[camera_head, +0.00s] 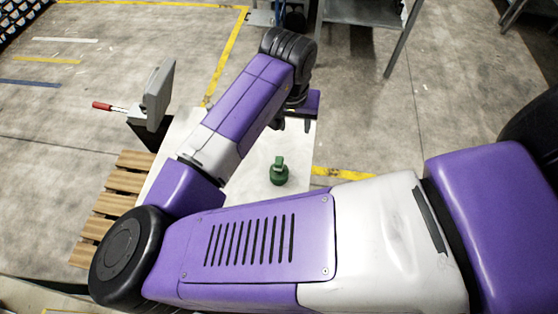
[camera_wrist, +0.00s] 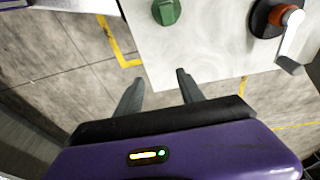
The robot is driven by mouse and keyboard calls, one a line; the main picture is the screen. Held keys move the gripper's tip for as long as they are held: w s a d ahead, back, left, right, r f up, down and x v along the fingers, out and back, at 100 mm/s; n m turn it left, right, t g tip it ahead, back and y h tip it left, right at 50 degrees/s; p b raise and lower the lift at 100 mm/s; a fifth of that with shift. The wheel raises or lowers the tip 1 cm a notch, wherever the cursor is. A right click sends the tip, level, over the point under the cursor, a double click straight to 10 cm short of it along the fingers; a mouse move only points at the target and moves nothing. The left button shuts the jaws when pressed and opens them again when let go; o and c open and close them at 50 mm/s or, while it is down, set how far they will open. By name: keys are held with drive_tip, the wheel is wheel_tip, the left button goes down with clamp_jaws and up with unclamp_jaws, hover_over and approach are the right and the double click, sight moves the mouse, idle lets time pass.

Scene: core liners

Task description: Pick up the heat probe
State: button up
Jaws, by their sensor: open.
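I cannot tell for certain which thing is the heat probe. A small green piece (camera_head: 279,171) with a knob-like top stands on the white table; it also shows at the top of the wrist view (camera_wrist: 166,11). A red-handled piece with a thin metallic part (camera_head: 103,106) shows at the left, beside a grey panel. In the wrist view a dark round piece with an orange-red part and a pale handle (camera_wrist: 266,18) is at the upper right. My gripper (camera_wrist: 160,76) is open and empty, its fingertips near the table's edge, apart from these things.
The white table (camera_head: 253,190) is partly hidden by my arm. A grey panel on a dark base (camera_head: 158,95) stands at its far left. A wooden pallet (camera_head: 122,182) lies left of the table. A metal rack (camera_head: 365,12) stands behind. Yellow lines mark the open floor.

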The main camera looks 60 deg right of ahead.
sight(279, 160)
drive_tip(key=a, duration=0.2)
drive_tip(key=a+f+y, duration=0.1)
drive_tip(key=a, duration=0.1)
drive_tip(key=a+y, duration=0.1)
drive_tip(key=a, duration=0.2)
drive_tip(key=shift+w+f, duration=0.15)
drive_tip(key=shift+w, duration=0.2)
drive_tip(key=shift+a+f, duration=0.15)
drive_tip(key=shift+f, duration=0.15)
drive_tip(key=shift+s+a+f+p, duration=0.1)
drive_tip(key=shift+s+f+p, duration=0.05)
drive_tip(key=shift+f, duration=1.05)
drive_tip(key=shift+s+d+f+p, duration=0.1)
drive_tip(key=shift+f+p, duration=0.1)
drive_tip(key=shift+f, duration=0.95)
drive_tip(key=shift+s+a+f+p, duration=0.1)
drive_tip(key=shift+s+f+p, duration=0.05)
drive_tip(key=shift+f, duration=1.05)
clamp_jaws()
